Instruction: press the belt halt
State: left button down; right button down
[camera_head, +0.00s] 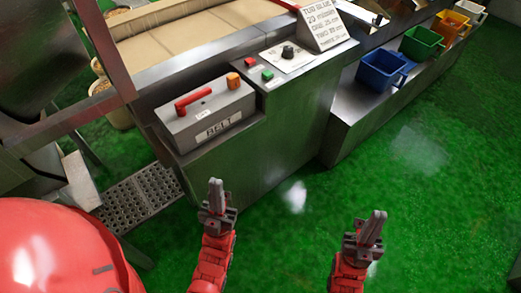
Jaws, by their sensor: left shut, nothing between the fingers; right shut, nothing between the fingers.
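A grey control box (207,117) labelled BELT sits on the metal console at centre left. It has a red lever-like handle (193,101) on top and an orange knob or button (233,81) at its right end. Which of these is the belt halt, I cannot read. My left gripper (216,190) is shut and empty, pointing up, in front of and below the box, apart from it. My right gripper (372,226) is shut and empty, further right over the green floor.
Right of the box are a red button (250,61), a green button (267,75), a black dial (288,52) and a tilted sign (322,23). Blue (381,71), green (421,43) and other tubs stand on a low metal ledge. A perforated step (140,196) is at left. Green floor is open at right.

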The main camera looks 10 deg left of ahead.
aim_at(250, 62)
jog(key=u, duration=0.6)
jog(key=i+l+u, duration=0.25)
jog(key=l+u, duration=0.25)
jog(key=i+l+u, duration=0.2)
jog(key=l, duration=0.25)
jog(key=l+u, duration=0.25)
jog(key=i+l, duration=0.15)
jog(key=l, duration=0.25)
jog(key=i+l, duration=0.15)
jog(key=l, duration=0.25)
jog(key=i+l+u, duration=0.1)
jog(key=l, duration=0.25)
jog(key=i+l, duration=0.2)
jog(key=l, duration=0.2)
jog(key=i+l, duration=0.1)
jog(key=l, duration=0.3)
jog(key=i+l+u, duration=0.1)
jog(key=l, duration=0.3)
jog(key=k+j, duration=0.4)
jog(key=k, duration=0.2)
jog(key=k+j, duration=0.4)
jog(key=k, duration=0.15)
